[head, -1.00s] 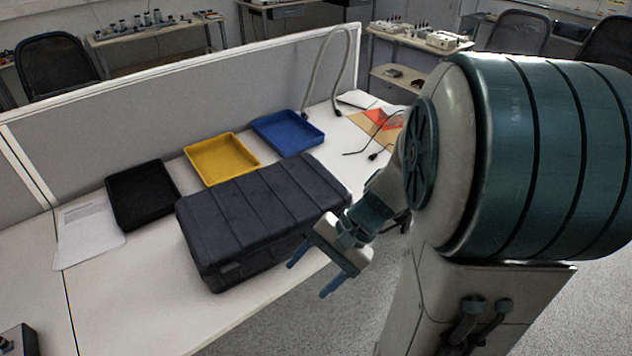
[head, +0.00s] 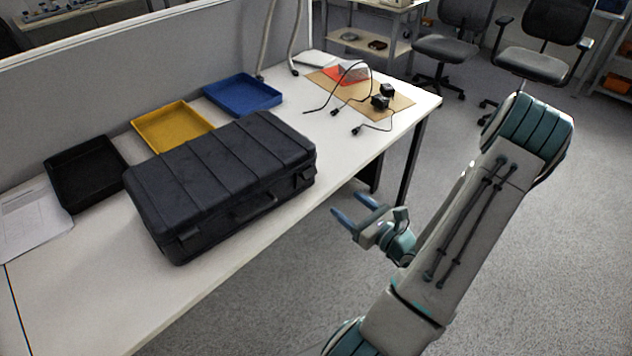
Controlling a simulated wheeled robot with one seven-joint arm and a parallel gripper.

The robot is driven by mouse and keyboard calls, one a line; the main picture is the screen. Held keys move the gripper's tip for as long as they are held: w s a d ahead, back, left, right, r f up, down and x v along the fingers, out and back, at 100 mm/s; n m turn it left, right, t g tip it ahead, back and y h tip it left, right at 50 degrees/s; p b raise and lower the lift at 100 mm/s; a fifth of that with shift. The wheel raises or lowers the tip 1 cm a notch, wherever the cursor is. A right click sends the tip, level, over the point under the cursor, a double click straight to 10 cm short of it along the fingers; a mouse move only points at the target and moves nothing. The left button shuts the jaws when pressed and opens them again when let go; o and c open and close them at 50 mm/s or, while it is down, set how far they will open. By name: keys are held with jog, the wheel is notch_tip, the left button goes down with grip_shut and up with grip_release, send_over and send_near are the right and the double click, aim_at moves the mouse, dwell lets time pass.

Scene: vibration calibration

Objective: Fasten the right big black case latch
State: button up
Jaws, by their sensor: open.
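The big black case (head: 222,180) lies closed on the white table, its front side facing the table's near edge. A handle (head: 255,207) shows in the middle of that front side. The right latch (head: 304,178) is a small dark shape near the case's right front corner; I cannot tell whether it is fastened. My gripper (head: 350,210) is open and empty, with two blue fingers pointing left. In the picture it is to the right of and below the right latch, off the table's near edge and apart from the case.
Black (head: 85,172), yellow (head: 172,127) and blue (head: 243,95) trays stand behind the case along the grey partition. Cables and black plugs (head: 380,102) lie on a brown sheet at the table's right end. Open floor lies right of the table.

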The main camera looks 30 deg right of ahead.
aim_at(312, 175)
jog(key=p+x, duration=0.1)
jog(key=x, duration=1.2)
jog(key=shift+w, duration=0.3)
jog(key=c, duration=1)
